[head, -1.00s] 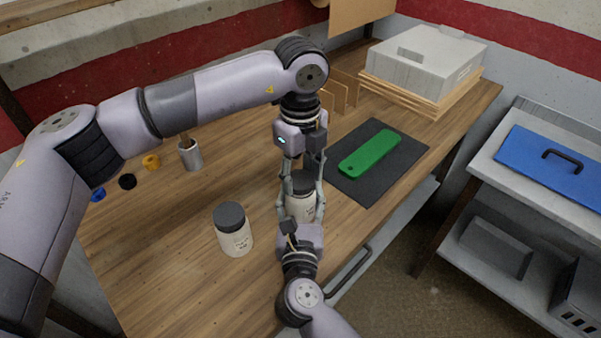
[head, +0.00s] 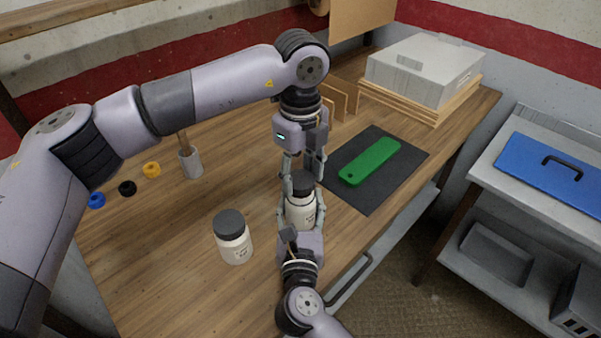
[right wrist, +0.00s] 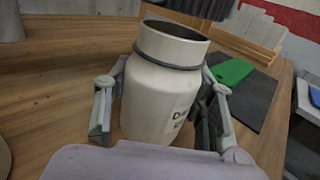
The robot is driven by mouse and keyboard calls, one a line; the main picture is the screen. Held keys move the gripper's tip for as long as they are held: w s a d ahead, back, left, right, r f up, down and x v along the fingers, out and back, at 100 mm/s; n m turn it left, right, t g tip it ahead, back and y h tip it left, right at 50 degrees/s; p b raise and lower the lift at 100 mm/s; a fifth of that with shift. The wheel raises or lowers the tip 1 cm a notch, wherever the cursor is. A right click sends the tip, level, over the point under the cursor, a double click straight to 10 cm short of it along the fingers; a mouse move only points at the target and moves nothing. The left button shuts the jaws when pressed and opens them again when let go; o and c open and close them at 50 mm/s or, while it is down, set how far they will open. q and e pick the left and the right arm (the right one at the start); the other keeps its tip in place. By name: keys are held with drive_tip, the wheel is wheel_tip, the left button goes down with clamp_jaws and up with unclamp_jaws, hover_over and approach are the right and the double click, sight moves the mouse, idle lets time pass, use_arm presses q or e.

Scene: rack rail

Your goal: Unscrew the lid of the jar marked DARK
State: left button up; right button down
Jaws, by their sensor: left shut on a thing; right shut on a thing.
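A white jar (head: 300,215) stands near the bench's front edge, held by my right gripper (head: 301,208), one finger on each side. In the right wrist view the jar (right wrist: 160,95) is upright with its mouth open and no lid on it; its label begins with a D and the rest is turned away. My right gripper's fingers (right wrist: 163,105) flank it there. My left gripper (head: 303,175), pointing down from above, is shut on the dark lid (head: 303,185), which is just above the jar in the head view. The gap between them is hard to judge there.
A second white jar (head: 234,246) with a dark lid stands to the left. A green piece (head: 371,161) lies on a dark mat (head: 400,177) to the right. A metal cup (head: 191,163) and small coloured rings (head: 127,188) are at the left. Bare bench lies between.

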sight(301, 179)
use_arm(q)
drive_tip(key=shift+r, duration=1.95)
use_arm(e)
drive_tip(key=c, duration=0.6)
unclamp_jaws()
drive_tip(key=shift+c, duration=0.2)
drive_tip(key=shift+s, duration=0.15)
